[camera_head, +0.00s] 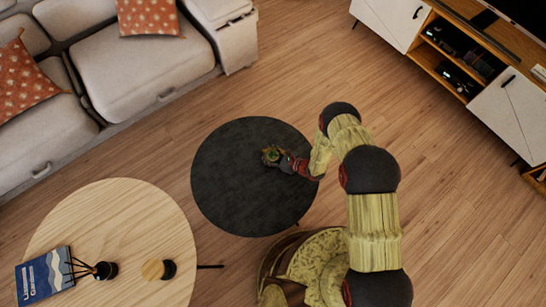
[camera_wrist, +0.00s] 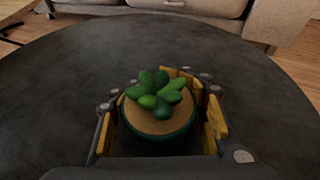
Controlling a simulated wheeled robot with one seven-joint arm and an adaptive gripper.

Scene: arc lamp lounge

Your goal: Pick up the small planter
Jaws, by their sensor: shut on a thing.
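The small planter (camera_wrist: 158,122) is a round dark green pot with brown soil and a plump green succulent. In the wrist view it sits between the two yellow-padded fingers of my gripper (camera_wrist: 163,130), which is shut on it. In the head view the planter (camera_head: 272,154) is a small green spot at my gripper (camera_head: 272,157), over the round black table (camera_head: 235,195). The pot's underside is hidden, so I cannot tell whether it touches the tabletop.
A round wooden table (camera_head: 130,220) at lower left holds a blue book (camera_head: 44,276), a dark vase (camera_head: 106,270) and a small round container (camera_head: 158,269). A grey sofa (camera_head: 140,65) stands at upper left. A media cabinet (camera_head: 455,70) is at upper right. The black tabletop is otherwise clear.

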